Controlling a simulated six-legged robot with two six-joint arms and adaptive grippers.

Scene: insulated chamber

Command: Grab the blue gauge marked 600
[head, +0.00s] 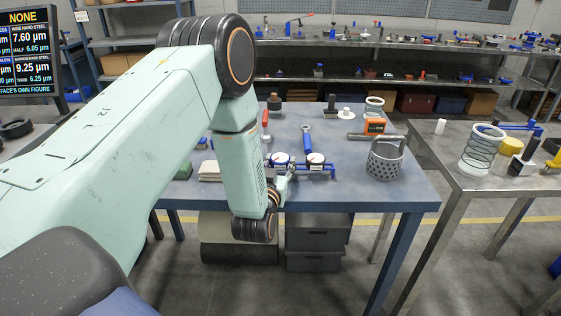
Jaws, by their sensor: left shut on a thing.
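Two blue gauges with round white dials stand side by side near the front edge of the blue table (356,190): a left one (280,160) and a right one (315,159). Their markings are too small to read, so I cannot tell which is marked 600. My left gripper (290,173) is at the table's front edge, low beside the left gauge. It is shut on a blue gauge, seemingly the left one. My wrist and forearm hide part of the jaws and of the table. My right gripper is out of view.
A perforated metal basket (385,162) stands at the table's right end, with an orange instrument (374,126) behind it. A blue wrench-like tool (307,140) and a red-handled tool (265,122) lie behind the gauges. A metal side table (470,182) stands to the right.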

